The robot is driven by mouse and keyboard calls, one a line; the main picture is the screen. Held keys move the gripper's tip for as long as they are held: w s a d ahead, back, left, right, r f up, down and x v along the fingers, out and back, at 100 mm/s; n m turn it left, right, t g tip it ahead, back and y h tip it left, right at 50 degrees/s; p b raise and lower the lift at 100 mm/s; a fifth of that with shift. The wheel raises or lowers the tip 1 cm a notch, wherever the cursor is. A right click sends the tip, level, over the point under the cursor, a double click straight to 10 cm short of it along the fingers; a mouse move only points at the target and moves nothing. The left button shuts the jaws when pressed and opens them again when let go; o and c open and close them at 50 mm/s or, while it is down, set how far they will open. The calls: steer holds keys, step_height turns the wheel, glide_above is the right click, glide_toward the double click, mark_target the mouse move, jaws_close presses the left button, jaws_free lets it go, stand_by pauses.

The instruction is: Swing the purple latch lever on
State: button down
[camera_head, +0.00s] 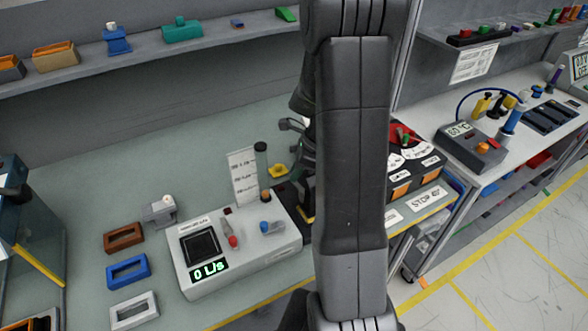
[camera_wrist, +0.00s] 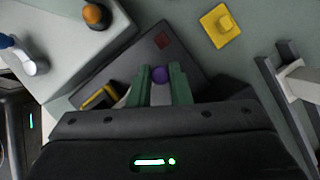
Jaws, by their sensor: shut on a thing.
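The purple latch lever shows in the wrist view as a round purple knob (camera_wrist: 160,74). It sits between the two green fingers of my gripper (camera_wrist: 162,85), which are shut on it. The knob is over a dark grey plate (camera_wrist: 190,62) with a small dark red square (camera_wrist: 162,40) on it. The lever's arm below the knob is mostly hidden by the fingers and the gripper body. In the head view my arm covers the lever and most of my gripper.
A pale box with a "0 L/s" display (camera_head: 209,270) stands left of my arm. A yellow block (camera_wrist: 220,25) lies near the plate. A black panel with orange parts (camera_head: 408,160) stands to the right. Coloured frames (camera_head: 127,271) lie at the left.

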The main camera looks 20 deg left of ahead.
steer(key=shift+w+d+m, duration=0.1)
steer(key=shift+w+m, duration=0.05)
steer(key=shift+m, duration=0.25)
steer(key=c, duration=1.3)
jaws_free()
steer(key=shift+c, duration=0.2)
steer(key=shift+r, duration=0.1)
steer(key=b+v, duration=0.1)
steer(key=v, duration=1.2)
steer(key=shift+s+d+r, duration=0.15)
steer(key=shift+s+r, duration=0.05)
steer(key=shift+r, duration=0.1)
steer(key=p+x, duration=0.1)
steer(key=x, duration=1.2)
steer(key=shift+w+f, duration=0.15)
steer(key=shift+f, duration=0.25)
